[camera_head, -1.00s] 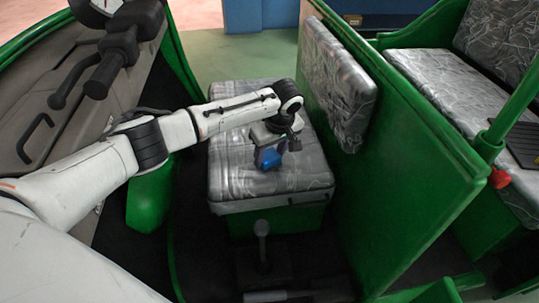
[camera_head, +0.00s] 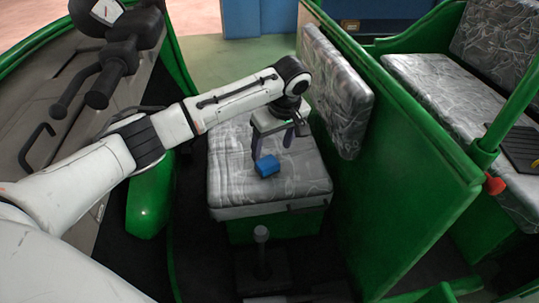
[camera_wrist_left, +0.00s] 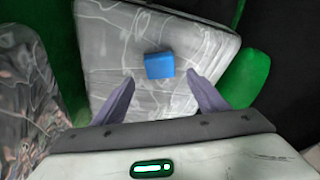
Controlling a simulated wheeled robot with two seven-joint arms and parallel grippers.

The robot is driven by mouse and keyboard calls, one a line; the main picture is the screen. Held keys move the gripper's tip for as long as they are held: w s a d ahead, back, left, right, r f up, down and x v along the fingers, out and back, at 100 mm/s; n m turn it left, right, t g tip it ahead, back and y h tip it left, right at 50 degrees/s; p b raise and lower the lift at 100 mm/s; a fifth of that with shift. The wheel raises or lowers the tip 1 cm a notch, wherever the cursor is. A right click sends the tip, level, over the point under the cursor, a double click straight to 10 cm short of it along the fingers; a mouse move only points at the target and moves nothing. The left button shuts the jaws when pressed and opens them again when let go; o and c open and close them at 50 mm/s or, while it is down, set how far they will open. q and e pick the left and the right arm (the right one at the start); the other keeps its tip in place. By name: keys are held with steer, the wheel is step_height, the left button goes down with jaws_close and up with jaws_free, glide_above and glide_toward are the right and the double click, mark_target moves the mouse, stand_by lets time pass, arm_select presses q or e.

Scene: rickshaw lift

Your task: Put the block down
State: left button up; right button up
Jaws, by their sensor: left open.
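A blue block (camera_head: 267,166) rests on the grey patterned seat (camera_head: 232,190) of the rickshaw. My left gripper (camera_head: 272,152) is above the seat, its two purple fingers spread apart and empty. In the left wrist view the block (camera_wrist_left: 159,65) lies on the seat cushion (camera_wrist_left: 110,35), beyond the open fingertips (camera_wrist_left: 163,80) and clear of both. My right gripper is not in view.
A green partition (camera_head: 415,165) with a grey padded backrest (camera_head: 337,90) stands right of the seat. Handlebars (camera_head: 115,55) are at the upper left. A lever (camera_head: 261,240) stands in front of the seat. Seat surface around the block is clear.

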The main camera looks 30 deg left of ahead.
arm_select(q)
steer(key=shift+v, duration=2.05)
